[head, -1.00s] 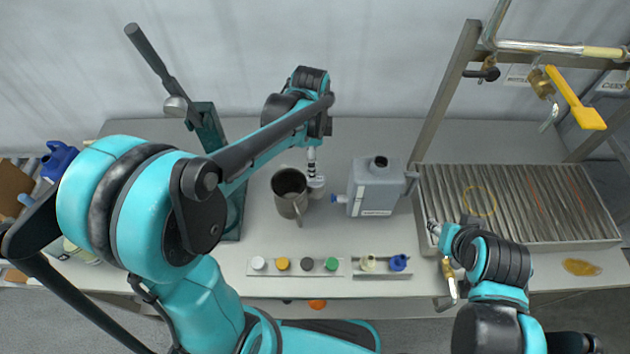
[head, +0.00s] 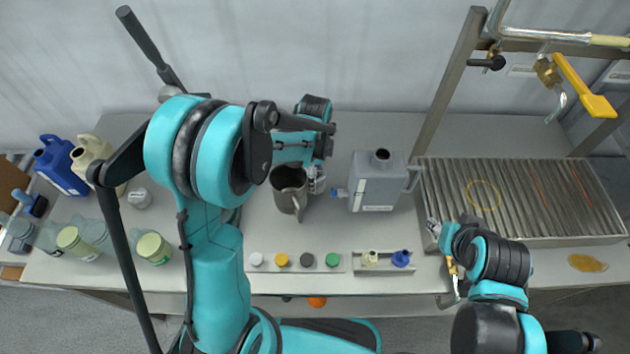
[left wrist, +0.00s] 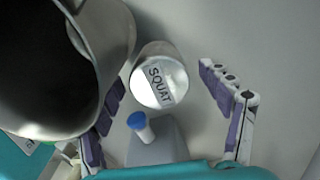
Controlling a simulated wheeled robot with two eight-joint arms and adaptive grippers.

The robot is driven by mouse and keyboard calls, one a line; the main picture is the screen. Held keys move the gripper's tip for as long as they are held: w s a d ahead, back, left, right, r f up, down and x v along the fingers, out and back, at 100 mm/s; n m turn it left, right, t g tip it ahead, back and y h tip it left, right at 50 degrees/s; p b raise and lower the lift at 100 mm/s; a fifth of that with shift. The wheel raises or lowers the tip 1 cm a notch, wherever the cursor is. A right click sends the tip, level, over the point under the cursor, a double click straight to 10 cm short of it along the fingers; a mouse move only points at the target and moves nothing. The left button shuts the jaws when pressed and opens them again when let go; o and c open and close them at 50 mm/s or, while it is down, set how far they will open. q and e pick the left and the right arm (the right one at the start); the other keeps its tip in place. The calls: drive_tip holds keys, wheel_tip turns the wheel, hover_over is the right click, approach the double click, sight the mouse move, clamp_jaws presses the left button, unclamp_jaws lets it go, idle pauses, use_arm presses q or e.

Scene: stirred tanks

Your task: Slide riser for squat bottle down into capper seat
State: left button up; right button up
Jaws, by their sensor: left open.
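The riser (left wrist: 158,82), a pale cylinder with "SQUAT" on its white top, stands in the left wrist view between the fingers of my left gripper (left wrist: 164,76). The fingers are open, with a gap visible on the right side. In the head view my left gripper (head: 316,182) is low between the metal jug and the grey can, and hides most of the riser. The capper shows only its dark lever (head: 145,42) at the back left; its seat is hidden behind my left arm. My right gripper (head: 434,232) is by the slatted tray; its jaws are too small to read.
A metal jug (head: 289,182) stands close left of the riser, and a grey can (head: 377,185) with a blue spout cap close right. A strip of coloured caps (head: 296,262) lies in front. Bottles and jars (head: 154,247) crowd the left end. A slatted tray (head: 530,242) is right.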

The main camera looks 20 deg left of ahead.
use_arm(q)
drive_tip(key=shift+f, duration=0.55)
drive_tip(key=c, duration=1.7)
drive_tip(key=shift+o, duration=0.2)
drive_tip(key=shift+r, duration=0.15)
wheel_tip(320, 180, up, 18)
drive_tip(key=p, duration=0.4)
drive_tip(key=shift+p, duration=0.4)
